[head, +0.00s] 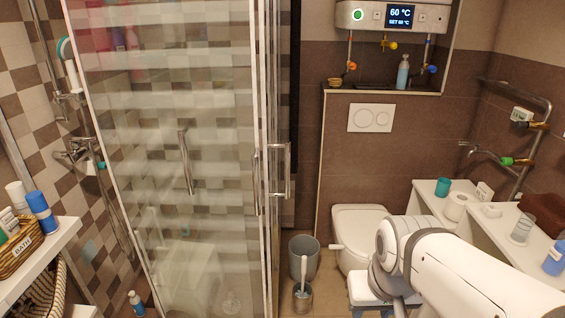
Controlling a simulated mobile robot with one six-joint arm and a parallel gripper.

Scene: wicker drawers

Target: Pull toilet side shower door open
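The glass shower enclosure fills the left and middle of the head view. Its toilet-side door (272,120) shows nearly edge-on at the right, next to the toilet, with a vertical metal bar handle (287,170). Whether this door stands slightly ajar I cannot tell. The wide front glass panel (200,230) carries another vertical handle (184,160). A further handle shows near the corner between the two. My arm reaches in from the lower right, in front of the toilet and well right of the door handle. My gripper does not show.
A white toilet (357,222) stands right of the door. A grey bin (303,257) and a toilet brush in its holder (302,297) stand on the floor between them. A white counter (430,190) with small items runs along the right wall. A basket (22,240) sits at left.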

